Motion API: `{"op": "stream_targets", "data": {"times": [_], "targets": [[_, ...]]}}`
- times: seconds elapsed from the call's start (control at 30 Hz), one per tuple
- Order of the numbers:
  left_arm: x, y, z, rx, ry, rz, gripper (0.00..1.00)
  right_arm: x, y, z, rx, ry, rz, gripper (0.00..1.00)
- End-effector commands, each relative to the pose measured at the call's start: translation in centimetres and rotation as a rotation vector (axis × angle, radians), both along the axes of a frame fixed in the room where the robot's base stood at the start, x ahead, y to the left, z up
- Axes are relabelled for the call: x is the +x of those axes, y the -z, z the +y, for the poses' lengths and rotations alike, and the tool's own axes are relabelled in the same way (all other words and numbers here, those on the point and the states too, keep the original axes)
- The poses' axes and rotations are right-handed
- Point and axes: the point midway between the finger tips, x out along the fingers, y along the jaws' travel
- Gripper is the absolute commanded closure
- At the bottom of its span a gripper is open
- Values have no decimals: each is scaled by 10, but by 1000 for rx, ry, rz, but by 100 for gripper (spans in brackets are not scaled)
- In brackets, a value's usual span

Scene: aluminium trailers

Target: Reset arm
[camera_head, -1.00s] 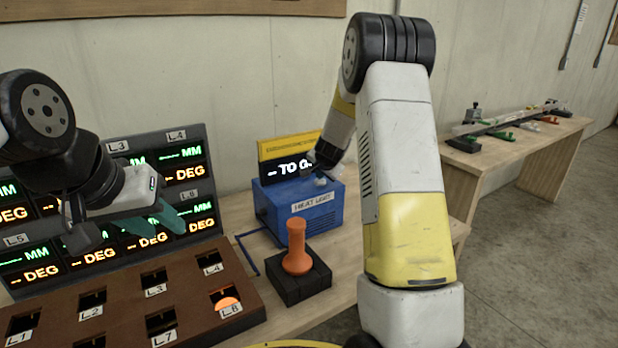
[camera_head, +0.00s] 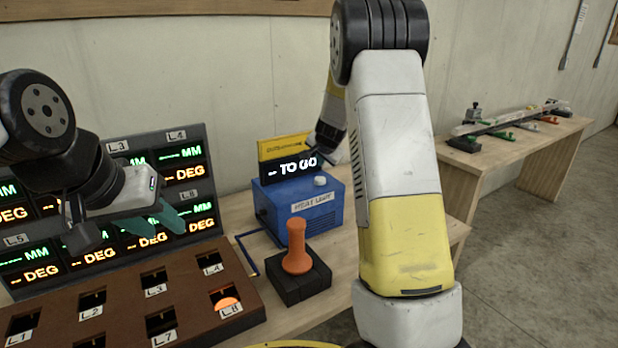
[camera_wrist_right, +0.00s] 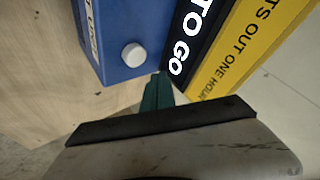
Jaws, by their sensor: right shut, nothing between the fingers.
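My right arm (camera_head: 395,150) stands raised in the middle of the head view. Its dark wrist is behind it, above the blue box, and its fingers are hidden there. In the right wrist view my right gripper (camera_wrist_right: 158,80) shows teal fingers shut together with nothing between them. They point toward the gap by the blue box (camera_wrist_right: 107,40) and the black "TO GO" display (camera_wrist_right: 185,45). My left gripper (camera_head: 166,222) hangs at the left in front of the readout panel (camera_head: 187,172), its teal fingers apart and empty.
The blue box (camera_head: 318,222) has a white knob (camera_head: 320,181) on top. An orange handle (camera_head: 296,250) stands on a black block in front of it. A brown slotted rack (camera_head: 125,270) is at front left. A second table (camera_head: 540,150) with a rail stands at right.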

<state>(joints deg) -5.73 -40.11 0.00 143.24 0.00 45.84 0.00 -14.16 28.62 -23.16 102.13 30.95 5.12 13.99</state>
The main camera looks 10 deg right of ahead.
Motion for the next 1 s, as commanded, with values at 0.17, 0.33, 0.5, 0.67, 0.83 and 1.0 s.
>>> {"op": "stream_targets", "data": {"times": [0.17, 0.33, 0.5, 0.67, 0.83, 1.0], "targets": [[0, 0, 0, 0, 0, 0, 64, 0, -13, 0, 0, -1, -2, 100], [0, 0, 0, 0, 0, 0, 64, 0, -14, 0, 1, 1, -1, 100], [0, 0, 0, 0, 0, 0, 64, -1, -16, 0, 1, -2, -1, 100], [0, 0, 0, 0, 0, 0, 64, -27, -37, 8, 24, -55, 12, 100], [0, 0, 0, 0, 0, 0, 64, -98, -81, 32, 45, -210, 41, 100], [0, 0, 0, 0, 0, 0, 64, -186, -116, 57, 14, -396, 67, 100]]}}
